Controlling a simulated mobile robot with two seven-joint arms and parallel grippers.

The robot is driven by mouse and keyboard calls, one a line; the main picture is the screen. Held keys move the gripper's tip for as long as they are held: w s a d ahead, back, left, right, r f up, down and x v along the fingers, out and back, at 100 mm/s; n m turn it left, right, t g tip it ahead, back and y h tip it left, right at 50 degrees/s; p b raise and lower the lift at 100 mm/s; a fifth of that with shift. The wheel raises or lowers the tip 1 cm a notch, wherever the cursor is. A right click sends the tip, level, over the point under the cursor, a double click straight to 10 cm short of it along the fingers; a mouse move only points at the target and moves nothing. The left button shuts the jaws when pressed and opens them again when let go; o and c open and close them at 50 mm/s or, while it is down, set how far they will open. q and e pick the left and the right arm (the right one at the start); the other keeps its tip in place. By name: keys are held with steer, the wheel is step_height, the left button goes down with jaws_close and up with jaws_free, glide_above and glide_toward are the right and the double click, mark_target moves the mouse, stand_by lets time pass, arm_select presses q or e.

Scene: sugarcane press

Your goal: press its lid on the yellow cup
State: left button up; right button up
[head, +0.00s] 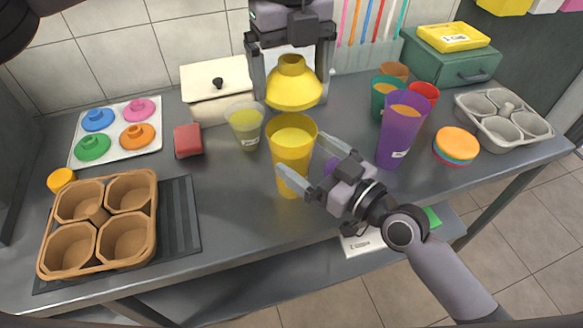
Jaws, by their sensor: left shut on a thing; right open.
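The yellow cup (291,155) stands upright near the table's front edge, with pale yellow contents in it. My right gripper (304,156) is open at the cup, one finger in front of its lower side and the other at its right. I cannot tell whether the fingers touch it. My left gripper (292,88) is shut on the yellow lid (294,93), a flared dome with a narrow neck on top. It holds the lid above and behind the cup, apart from it.
A pale green-yellow cup (245,127) stands just left of the yellow cup. A purple cup (401,130) and several others stand at right. A white tray (149,146) holds coloured lids. A brown cup holder (147,225) sits at left, a grey one (504,129) at right.

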mark_target(292, 116)
steer(key=shift+x, duration=2.25)
steer(key=c, duration=1.3)
arm_select(q)
steer(key=shift+f, duration=2.5)
steer(key=shift+f, duration=0.1)
steer(key=shift+f, duration=0.8)
steer(key=shift+f, duration=0.65)
steer(key=o, duration=0.9)
step_height(292, 116, up, 12)
steer(key=shift+r, duration=0.1)
